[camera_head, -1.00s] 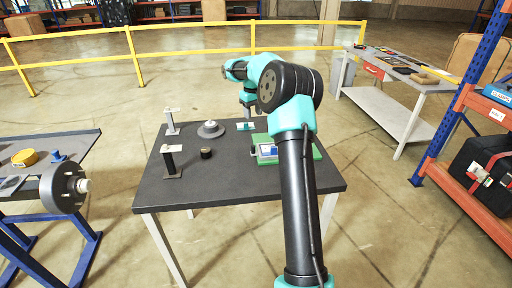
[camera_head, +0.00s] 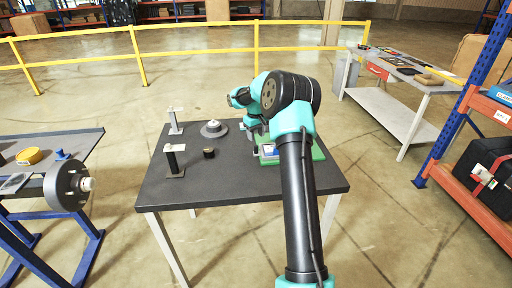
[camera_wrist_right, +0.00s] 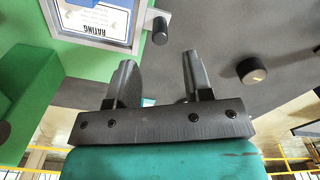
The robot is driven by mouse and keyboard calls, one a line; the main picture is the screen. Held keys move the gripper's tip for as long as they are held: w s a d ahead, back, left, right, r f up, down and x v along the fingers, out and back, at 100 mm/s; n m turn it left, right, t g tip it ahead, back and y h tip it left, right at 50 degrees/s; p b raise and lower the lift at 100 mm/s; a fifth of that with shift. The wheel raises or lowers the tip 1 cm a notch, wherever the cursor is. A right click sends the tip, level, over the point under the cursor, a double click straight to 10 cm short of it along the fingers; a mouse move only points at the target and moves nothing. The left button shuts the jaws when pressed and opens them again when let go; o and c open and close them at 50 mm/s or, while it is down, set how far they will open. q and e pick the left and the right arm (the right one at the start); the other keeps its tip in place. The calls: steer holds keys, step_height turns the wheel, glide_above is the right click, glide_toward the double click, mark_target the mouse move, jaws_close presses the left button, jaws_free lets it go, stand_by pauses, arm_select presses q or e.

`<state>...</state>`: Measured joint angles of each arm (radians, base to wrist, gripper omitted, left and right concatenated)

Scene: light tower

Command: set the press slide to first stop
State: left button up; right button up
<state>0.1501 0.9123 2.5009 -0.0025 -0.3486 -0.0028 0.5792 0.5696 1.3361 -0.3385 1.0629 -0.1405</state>
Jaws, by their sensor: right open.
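The green press fixture (camera_head: 316,149) stands at the right side of the dark table, partly hidden behind my right arm. It has a white and blue plate (camera_head: 268,151) on its near left part. I cannot tell which part is the slide. My right gripper (camera_wrist_right: 156,75) is open and empty, its fingertips just short of the pin in that view. In the head view its fingers are mostly hidden. My left gripper is not in view.
On the dark table (camera_head: 225,190) stand two posts (camera_head: 174,160) (camera_head: 175,121), a grey round base (camera_head: 214,129) and a small black cylinder (camera_head: 209,153). The cylinder also shows in the wrist view (camera_wrist_right: 252,70). The table's front is clear. A side bench (camera_head: 45,165) stands left.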

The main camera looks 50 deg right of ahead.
mark_target(256, 146)
step_height(256, 146, down, 7)
steer(key=shift+r, duration=0.15)
steer(key=shift+c, duration=0.3)
jaws_close()
stand_by(0.4)
